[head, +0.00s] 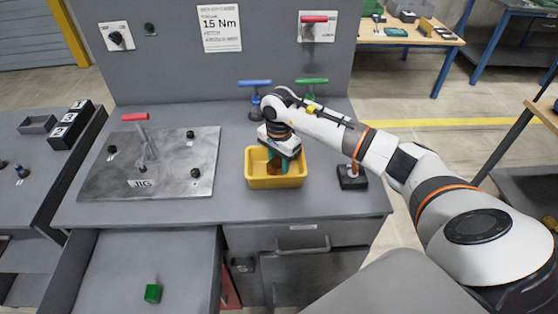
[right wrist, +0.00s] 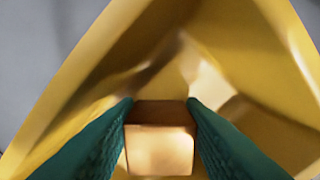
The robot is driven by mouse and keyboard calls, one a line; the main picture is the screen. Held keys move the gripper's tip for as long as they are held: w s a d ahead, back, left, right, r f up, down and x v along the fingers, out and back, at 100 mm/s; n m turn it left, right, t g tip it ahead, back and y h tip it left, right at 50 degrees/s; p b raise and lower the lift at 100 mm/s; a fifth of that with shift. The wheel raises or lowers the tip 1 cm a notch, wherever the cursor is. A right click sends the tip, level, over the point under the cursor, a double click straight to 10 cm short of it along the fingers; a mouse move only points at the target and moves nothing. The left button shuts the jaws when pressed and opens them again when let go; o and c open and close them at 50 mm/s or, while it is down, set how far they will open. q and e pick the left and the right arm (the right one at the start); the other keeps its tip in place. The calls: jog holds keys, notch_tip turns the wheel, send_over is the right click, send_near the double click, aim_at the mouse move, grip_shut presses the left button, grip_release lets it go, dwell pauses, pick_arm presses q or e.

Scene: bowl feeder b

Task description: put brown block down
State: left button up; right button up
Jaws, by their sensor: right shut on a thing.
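The brown block (head: 275,168) is inside the yellow bin (head: 262,183) on the grey bench. My right gripper (head: 275,162) points down into the bin, its dark green fingers shut on the block. In the right wrist view the block (right wrist: 160,150) sits between the two fingertips (right wrist: 160,112), with the yellow walls (right wrist: 268,40) of the bin around it. I cannot tell whether the block touches the bin's floor. My left gripper is not in view.
A metal JIG plate (head: 150,170) with a red-handled clamp (head: 141,130) lies left of the bin. Blue (head: 254,86) and green (head: 312,82) T-handled tools stand behind the bin. A dark holder (head: 351,178) stands to its right. A green cube (head: 153,293) lies in the open drawer.

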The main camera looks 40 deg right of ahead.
aim_at(279, 161)
jog(key=o, duration=0.8)
jog(key=shift+o, duration=0.3)
jog(key=shift+r, duration=0.4)
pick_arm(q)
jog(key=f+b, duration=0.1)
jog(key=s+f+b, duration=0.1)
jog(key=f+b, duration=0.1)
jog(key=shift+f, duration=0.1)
pick_arm(e)
notch_tip(279, 161, up, 11)
jog(key=shift+r, duration=0.2)
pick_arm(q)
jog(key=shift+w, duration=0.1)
